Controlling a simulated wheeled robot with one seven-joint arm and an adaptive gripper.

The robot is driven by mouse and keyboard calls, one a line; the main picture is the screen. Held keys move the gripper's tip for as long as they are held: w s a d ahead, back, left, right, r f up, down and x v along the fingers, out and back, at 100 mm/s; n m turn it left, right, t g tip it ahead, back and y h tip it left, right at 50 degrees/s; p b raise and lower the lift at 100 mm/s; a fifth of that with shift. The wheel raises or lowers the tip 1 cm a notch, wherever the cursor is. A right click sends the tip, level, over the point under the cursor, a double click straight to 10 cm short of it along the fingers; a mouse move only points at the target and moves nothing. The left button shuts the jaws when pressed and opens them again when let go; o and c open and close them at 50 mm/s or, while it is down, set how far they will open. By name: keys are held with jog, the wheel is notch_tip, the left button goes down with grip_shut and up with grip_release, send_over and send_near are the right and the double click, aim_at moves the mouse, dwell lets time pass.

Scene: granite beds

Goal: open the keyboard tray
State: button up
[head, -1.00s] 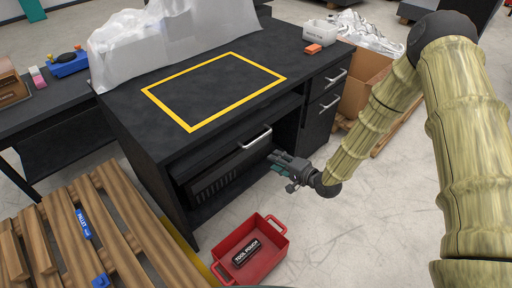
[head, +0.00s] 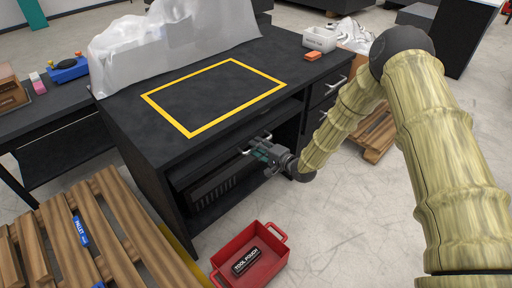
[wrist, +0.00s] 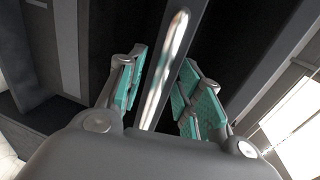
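The keyboard tray (head: 208,166) is a dark front panel under the black desk's top, and it looks closed. Its silver bar handle (head: 244,152) is partly hidden by my gripper (head: 262,149) in the head view. In the wrist view, the handle (wrist: 164,75) runs lengthwise between the two teal-padded fingers of my gripper (wrist: 160,95). The fingers are apart, with dark gaps showing on both sides of the bar, so the gripper is open around the handle and not clamped on it.
A red bin (head: 277,267) holding a black tool pouch (head: 245,261) stands on the floor in front of the desk. A wooden pallet (head: 120,225) lies at left. Drawers (head: 318,118) with handles are right of the tray. Floor (head: 350,220) right of the bin is clear.

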jog(key=shift+w+a+f, duration=0.15)
jog(key=shift+w+a, duration=0.3)
jog(key=shift+w, duration=0.05)
grip_shut()
jog(key=shift+s, duration=0.1)
